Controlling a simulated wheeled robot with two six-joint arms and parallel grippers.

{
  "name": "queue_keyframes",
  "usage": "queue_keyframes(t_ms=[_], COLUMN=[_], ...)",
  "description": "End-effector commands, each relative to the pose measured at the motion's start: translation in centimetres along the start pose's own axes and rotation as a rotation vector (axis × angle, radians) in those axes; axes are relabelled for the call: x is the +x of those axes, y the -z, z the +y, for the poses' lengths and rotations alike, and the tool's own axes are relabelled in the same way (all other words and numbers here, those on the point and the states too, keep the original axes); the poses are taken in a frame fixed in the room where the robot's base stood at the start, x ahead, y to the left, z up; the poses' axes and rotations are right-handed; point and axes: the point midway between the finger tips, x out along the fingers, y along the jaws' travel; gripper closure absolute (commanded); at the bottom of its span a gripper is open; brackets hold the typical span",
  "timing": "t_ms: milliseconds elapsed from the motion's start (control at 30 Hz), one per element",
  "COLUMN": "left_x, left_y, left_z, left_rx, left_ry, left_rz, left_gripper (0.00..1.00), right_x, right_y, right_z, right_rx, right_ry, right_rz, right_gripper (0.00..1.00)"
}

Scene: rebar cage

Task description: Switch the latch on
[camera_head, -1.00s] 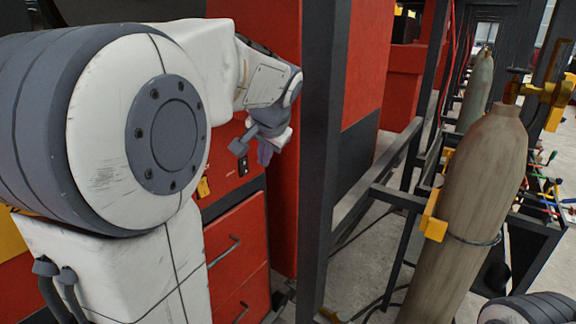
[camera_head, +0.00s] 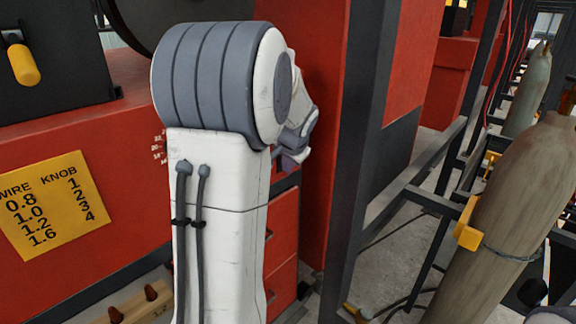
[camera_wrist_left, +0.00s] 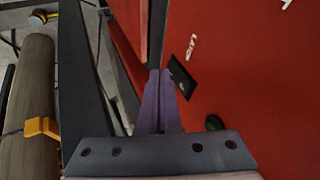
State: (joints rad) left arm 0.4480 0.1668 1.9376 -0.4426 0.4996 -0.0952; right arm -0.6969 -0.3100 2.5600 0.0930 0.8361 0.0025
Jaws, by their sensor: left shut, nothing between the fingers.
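A small black switch plate (camera_wrist_left: 182,76) with light marks sits on the red panel (camera_wrist_left: 240,60) in the left wrist view. It seems to be the latch; whether it is on or off I cannot tell. My left gripper (camera_wrist_left: 160,73) is shut and empty, its purple fingertips just left of the plate in that view. I cannot tell whether they touch it. In the head view my left gripper (camera_head: 293,160) is small and partly hidden behind my own arm, which also covers the plate. My right gripper is out of view.
A dark upright post (camera_head: 360,150) stands right of my arm, with a gas cylinder (camera_head: 500,220) beyond. A yellow sign (camera_head: 55,205) is on the red machine at left.

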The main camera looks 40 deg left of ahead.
Motion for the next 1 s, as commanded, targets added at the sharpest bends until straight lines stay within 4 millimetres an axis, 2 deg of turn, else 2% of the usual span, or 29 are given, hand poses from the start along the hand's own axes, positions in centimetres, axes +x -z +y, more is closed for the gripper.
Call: queue_keyframes(t_ms=[133,767,1000], left_x=[0.6,-1.0,-1.0], left_y=[-0.2,0.6,0.7], left_z=[-0.3,-1.1,-1.1], left_rx=[-0.002,0.000,0.000], left_ry=[0.001,0.001,0.003], left_rz=[0.000,0.001,0.003], left_gripper=[1.00,1.00,1.00], right_x=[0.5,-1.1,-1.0], right_y=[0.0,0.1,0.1], right_z=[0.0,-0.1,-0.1], right_rx=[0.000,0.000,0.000], right_ry=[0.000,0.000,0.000], right_rz=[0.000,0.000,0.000], right_gripper=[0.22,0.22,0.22])
